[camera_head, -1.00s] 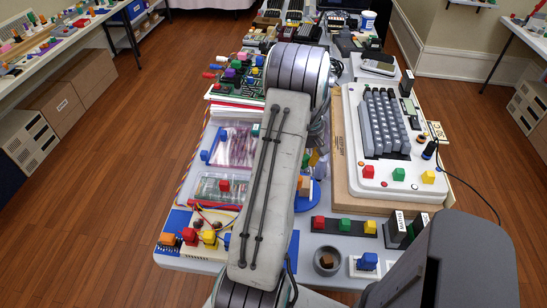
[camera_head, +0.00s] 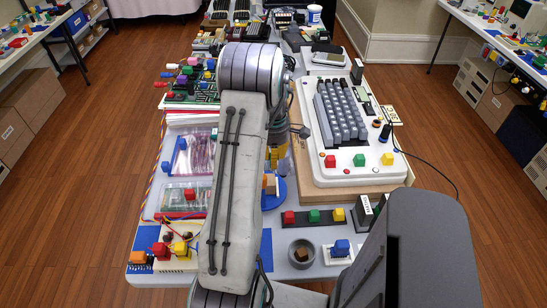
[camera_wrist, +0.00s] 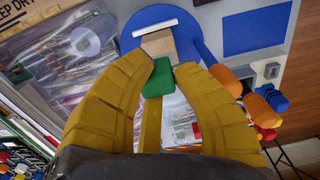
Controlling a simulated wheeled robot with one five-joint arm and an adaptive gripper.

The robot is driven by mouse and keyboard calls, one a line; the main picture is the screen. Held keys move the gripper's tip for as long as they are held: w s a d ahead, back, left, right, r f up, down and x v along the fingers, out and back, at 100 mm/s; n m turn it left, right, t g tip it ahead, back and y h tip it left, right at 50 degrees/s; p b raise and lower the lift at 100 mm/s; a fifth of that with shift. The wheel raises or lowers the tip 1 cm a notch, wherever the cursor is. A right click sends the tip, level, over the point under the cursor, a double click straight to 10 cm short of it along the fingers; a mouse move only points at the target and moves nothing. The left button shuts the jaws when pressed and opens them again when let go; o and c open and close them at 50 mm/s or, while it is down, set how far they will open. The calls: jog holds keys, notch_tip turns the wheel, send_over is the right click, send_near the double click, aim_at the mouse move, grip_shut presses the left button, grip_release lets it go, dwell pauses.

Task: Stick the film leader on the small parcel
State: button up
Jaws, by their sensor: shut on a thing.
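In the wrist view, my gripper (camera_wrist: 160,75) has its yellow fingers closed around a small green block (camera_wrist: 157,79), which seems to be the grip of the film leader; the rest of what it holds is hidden. Just beyond the fingertips, a tan box (camera_wrist: 158,42), likely the small parcel, sits on a round blue disc (camera_wrist: 133,33). I cannot tell whether the green block touches the box. In the head view, the box (camera_head: 270,185) and disc (camera_head: 280,194) show beside my arm, which hides most of the gripper.
A white keyboard (camera_head: 358,160) stands to the right. A strip of coloured keys (camera_head: 313,217), a grey cup (camera_head: 302,253) and a blue key on a white base (camera_head: 341,248) lie nearer. Clear bags (camera_head: 186,195) and a circuit board fill the left.

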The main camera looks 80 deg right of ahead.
aim_at(274, 180)
dwell(0.4)
jog(key=shift+f+b, duration=2.65)
jog(key=shift+f, duration=0.25)
jog(key=shift+f+b, duration=0.5)
jog(key=shift+f, duration=0.15)
jog(key=o, duration=0.9)
jog(key=shift+o, duration=0.2)
jog(key=shift+r, duration=0.1)
jog(key=shift+r+p, duration=2.1)
jog(key=shift+r, duration=0.85)
